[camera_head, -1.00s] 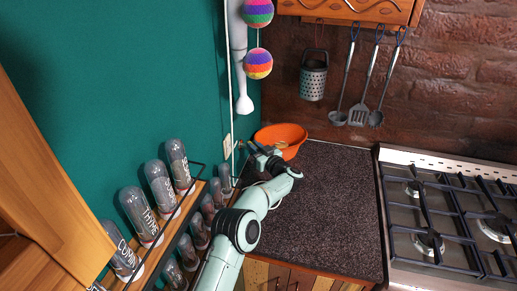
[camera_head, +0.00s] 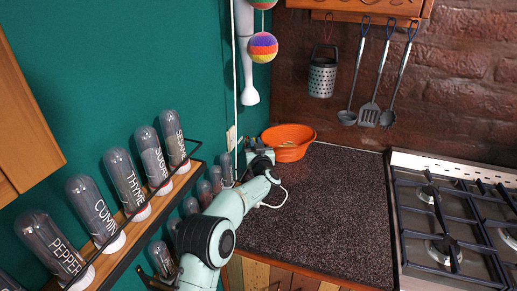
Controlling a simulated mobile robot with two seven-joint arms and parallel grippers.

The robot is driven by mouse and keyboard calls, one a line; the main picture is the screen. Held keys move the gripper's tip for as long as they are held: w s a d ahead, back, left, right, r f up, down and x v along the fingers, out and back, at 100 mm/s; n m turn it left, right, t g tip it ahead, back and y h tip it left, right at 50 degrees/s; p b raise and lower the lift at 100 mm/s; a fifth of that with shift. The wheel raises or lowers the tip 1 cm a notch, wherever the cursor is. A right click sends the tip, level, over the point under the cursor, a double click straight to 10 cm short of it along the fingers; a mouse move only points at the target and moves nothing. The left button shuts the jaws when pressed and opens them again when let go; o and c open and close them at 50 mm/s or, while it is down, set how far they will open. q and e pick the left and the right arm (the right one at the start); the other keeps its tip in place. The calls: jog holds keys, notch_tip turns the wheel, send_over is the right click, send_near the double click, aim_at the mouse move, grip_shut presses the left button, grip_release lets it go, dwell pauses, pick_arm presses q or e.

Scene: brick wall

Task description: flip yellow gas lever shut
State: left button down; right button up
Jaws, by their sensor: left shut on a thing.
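My left gripper (camera_head: 256,154) is at the back left of the counter, close to the teal wall and in front of the orange bowl (camera_head: 288,141). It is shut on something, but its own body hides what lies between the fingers. I cannot make out the yellow gas lever anywhere in this view. A thin white pipe (camera_head: 235,85) runs down the teal wall and ends just left of the gripper. My right gripper is not in view.
A rack (camera_head: 133,229) with several spice jars lies along the left wall beside my arm. The dark counter (camera_head: 330,215) is clear right of the gripper. A gas stove (camera_head: 450,225) is at the right. Utensils and a grater (camera_head: 322,75) hang at the back.

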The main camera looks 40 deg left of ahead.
pick_arm(q)
jog(key=shift+r, duration=0.1)
jog(key=c, duration=1.1)
grip_release()
jog(key=shift+d, duration=0.1)
jog(key=shift+s+d, duration=0.15)
jog(key=shift+d, duration=0.05)
jog(key=b+v, duration=0.5)
jog(key=v, duration=0.7)
jog(key=shift+s+d+b, duration=0.25)
jog(key=shift+s+b, duration=0.05)
jog(key=shift+b, duration=0.05)
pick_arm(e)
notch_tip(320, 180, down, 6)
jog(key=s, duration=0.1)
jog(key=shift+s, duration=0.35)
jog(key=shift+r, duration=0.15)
